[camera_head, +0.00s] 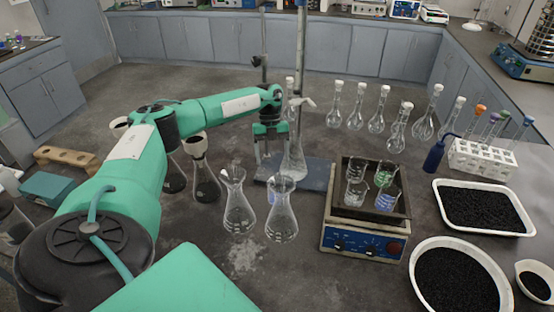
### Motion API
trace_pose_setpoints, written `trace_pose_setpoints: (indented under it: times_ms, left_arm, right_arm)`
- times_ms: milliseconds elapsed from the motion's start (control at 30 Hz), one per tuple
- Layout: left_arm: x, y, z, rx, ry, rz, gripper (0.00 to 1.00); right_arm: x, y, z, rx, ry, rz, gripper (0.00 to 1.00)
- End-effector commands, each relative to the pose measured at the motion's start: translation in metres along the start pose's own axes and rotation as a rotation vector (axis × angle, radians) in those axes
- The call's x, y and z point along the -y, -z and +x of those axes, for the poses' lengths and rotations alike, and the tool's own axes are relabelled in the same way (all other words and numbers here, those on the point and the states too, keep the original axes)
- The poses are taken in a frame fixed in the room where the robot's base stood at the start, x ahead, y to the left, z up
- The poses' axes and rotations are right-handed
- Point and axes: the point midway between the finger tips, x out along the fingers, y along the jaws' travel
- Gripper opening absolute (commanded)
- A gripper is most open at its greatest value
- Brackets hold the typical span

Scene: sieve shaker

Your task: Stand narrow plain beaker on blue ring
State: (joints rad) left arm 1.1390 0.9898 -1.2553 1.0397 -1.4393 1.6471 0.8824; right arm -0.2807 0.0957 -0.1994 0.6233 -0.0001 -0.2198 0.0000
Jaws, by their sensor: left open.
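Several small beakers stand close together in the dark tray (340,208) of a shaker with a blue front panel. A clear beaker (355,194) is at front left, another clear one (357,169) behind it. A beaker with green marks or contents (385,173) is at back right, and a bluish beaker (387,200) at front right. I cannot tell which is the narrow plain one. I cannot make out a blue ring for certain. My left gripper (271,152) is open, pointing down, left of the tray and apart from the beakers. My right gripper is not in view.
A stand with a blue base (317,174) and a tall flask (293,162) is close to my left gripper. Two conical flasks (238,208) (282,214) stand in front. Stoppered flasks (376,119), a white rack (480,158) and trays of black grains (480,208) are to the right.

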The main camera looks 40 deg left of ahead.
Motion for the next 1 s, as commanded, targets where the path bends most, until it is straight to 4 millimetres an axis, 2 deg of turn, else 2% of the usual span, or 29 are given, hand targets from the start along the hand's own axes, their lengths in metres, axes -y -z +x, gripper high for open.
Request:
trace_pose_setpoints:
  times_ms: [167, 300, 400, 500, 767, 900, 1000]
  left_arm:
    - [0.001, 0.002, 0.016, -0.009, -0.003, -0.032, 0.75]
    - [0.001, 0.002, 0.043, -0.009, -0.004, -0.030, 0.75]
    - [0.001, 0.003, 0.062, -0.009, -0.003, -0.029, 0.75]
    - [0.001, 0.002, 0.076, -0.008, -0.003, -0.029, 0.75]
    - [0.003, 0.005, 0.095, -0.008, -0.002, -0.028, 0.75]
    - [0.007, 0.010, 0.115, -0.009, -0.004, -0.028, 0.75]
    - [0.007, 0.008, 0.129, -0.008, -0.002, -0.029, 0.75]
  right_arm:
    - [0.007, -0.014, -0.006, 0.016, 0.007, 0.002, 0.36]
    - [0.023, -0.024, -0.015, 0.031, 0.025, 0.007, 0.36]
    - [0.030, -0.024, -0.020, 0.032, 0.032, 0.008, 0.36]
    - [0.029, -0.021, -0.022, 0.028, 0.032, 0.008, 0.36]
    - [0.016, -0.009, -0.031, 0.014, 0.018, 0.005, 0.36]
    - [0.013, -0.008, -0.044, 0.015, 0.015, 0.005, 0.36]
    - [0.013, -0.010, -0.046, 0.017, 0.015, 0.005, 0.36]
